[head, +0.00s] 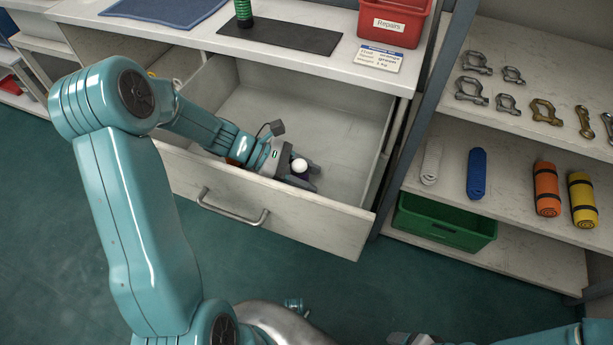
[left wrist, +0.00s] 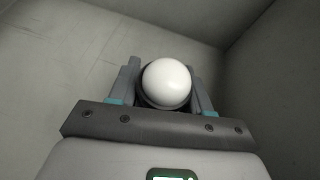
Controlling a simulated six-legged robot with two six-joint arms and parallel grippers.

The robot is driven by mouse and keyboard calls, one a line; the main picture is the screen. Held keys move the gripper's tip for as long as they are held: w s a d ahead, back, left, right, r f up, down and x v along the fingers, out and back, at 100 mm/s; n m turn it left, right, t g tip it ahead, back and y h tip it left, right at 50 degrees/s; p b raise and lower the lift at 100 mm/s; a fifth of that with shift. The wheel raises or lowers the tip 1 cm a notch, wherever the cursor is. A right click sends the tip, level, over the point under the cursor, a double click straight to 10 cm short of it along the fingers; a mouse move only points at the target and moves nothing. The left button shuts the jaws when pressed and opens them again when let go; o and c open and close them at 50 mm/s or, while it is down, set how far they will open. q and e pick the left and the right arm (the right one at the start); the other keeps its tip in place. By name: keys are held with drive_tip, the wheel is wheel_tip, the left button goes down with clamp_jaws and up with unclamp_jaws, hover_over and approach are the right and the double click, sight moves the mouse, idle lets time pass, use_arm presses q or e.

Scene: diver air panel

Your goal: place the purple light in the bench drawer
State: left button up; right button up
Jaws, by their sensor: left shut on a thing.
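The light (head: 299,166) shows a white dome over a dark, faintly purple body. My left gripper (head: 303,176) is shut on it, inside the open bench drawer (head: 310,215) near its front wall. In the left wrist view the white dome (left wrist: 166,82) sits between the two fingers (left wrist: 166,95), with bare drawer walls around. I cannot tell whether the light touches the drawer floor. My right gripper (head: 412,340) is only partly in view at the bottom edge, and its fingers cannot be made out.
The drawer floor right of and behind the gripper is bare. The bench top above holds a dark mat (head: 280,35), a red Repairs bin (head: 393,20), a card (head: 379,58) and a green coil (head: 243,12). Shelves at right hold shackles, rolls and a green crate (head: 440,222).

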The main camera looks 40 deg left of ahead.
use_arm(q)
drive_tip(key=shift+s+r, duration=0.1)
drive_tip(key=shift+r, duration=0.05)
drive_tip(key=o, duration=1.2)
drive_tip(key=shift+f, duration=0.2)
drive_tip(key=shift+r, duration=0.1)
drive_tip(key=shift+a+r, duration=0.15)
drive_tip(key=shift+r, duration=0.1)
drive_tip(key=p+v, duration=0.2)
drive_tip(key=v, duration=0.9)
drive_tip(key=shift+s+a+r, duration=0.1)
drive_tip(key=shift+s+a, duration=0.05)
drive_tip(key=shift+a, duration=0.1)
drive_tip(key=shift+p, duration=0.3)
